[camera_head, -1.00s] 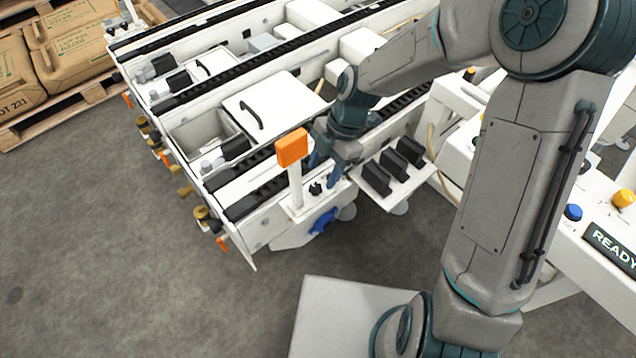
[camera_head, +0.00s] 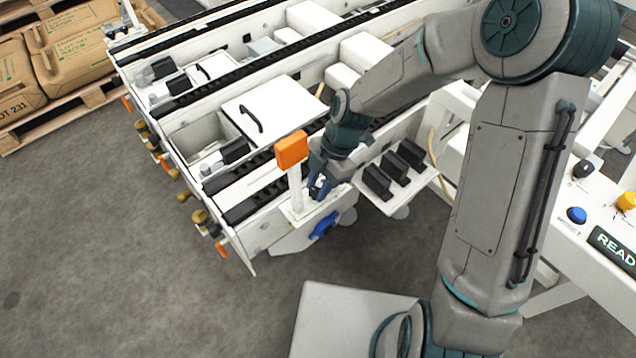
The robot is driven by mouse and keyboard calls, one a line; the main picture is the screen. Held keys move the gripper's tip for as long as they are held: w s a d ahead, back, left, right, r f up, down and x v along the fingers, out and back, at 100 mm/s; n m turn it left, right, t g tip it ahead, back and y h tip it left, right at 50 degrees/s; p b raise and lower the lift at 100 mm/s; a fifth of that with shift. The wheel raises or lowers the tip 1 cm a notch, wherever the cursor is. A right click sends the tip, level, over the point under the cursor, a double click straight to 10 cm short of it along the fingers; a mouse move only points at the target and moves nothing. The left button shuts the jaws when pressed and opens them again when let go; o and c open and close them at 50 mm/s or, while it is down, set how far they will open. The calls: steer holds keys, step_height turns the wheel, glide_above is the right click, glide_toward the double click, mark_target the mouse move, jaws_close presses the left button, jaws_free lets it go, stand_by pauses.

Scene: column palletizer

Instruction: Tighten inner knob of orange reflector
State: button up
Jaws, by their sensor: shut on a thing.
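The orange reflector (camera_head: 291,149) sits on top of a white post (camera_head: 296,188) at the near end of the conveyor. A small dark knob stood on the bracket right of the post in the earlier view; my gripper (camera_head: 319,190) now covers most of that spot. My gripper points down right beside the post, its blue fingers shut on the inner knob, which is mostly hidden between them. A blue knob (camera_head: 323,224) shows lower, on the side of the bracket plate.
A white shelf with several black blocks (camera_head: 392,170) is close to the right of my gripper. The white conveyor frame (camera_head: 262,232) with brass-coloured knobs (camera_head: 201,217) runs left. Bags on a pallet (camera_head: 75,50) lie far left.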

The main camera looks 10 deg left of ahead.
steer(key=shift+m, duration=0.7)
steer(key=o, duration=1)
steer(key=shift+r+p, duration=0.1)
steer(key=shift+p, duration=0.2)
steer(key=p+v, duration=0.2)
steer(key=v, duration=0.4)
steer(key=p+v, duration=0.1)
steer(key=v, duration=0.6)
steer(key=shift+s+d+r+p, duration=0.1)
steer(key=shift+d+r+p, duration=0.2)
steer(key=shift+d+p, duration=0.1)
steer(key=s+d+r+m+t+h+p, duration=0.1)
steer(key=s+d+r+m+p, duration=0.3)
steer(key=r+m, duration=0.4)
steer(key=s+d+r+m+t+h+p, duration=0.1)
steer(key=s+d+r+m+t+p, duration=0.2)
steer(key=d+r+m+p, duration=0.3)
steer(key=s+d+r+m+t+h+p, duration=0.1)
steer(key=s+d+r+m+t+p, duration=0.1)
steer(key=s+d+r+m+p, duration=0.3)
steer(key=shift+d+r+m+p, duration=0.15)
steer(key=shift+d+r+m, duration=0.4)
steer(key=shift+r+m, duration=0.65)
steer(key=shift+d+r+m+p, duration=0.1)
steer(key=shift+d+r+m, duration=0.45)
steer(key=shift+r+m, duration=0.6)
steer(key=shift+d+r+m+p, duration=0.15)
steer(key=shift+d+r+m, duration=0.45)
steer(key=shift+r+m, duration=0.6)
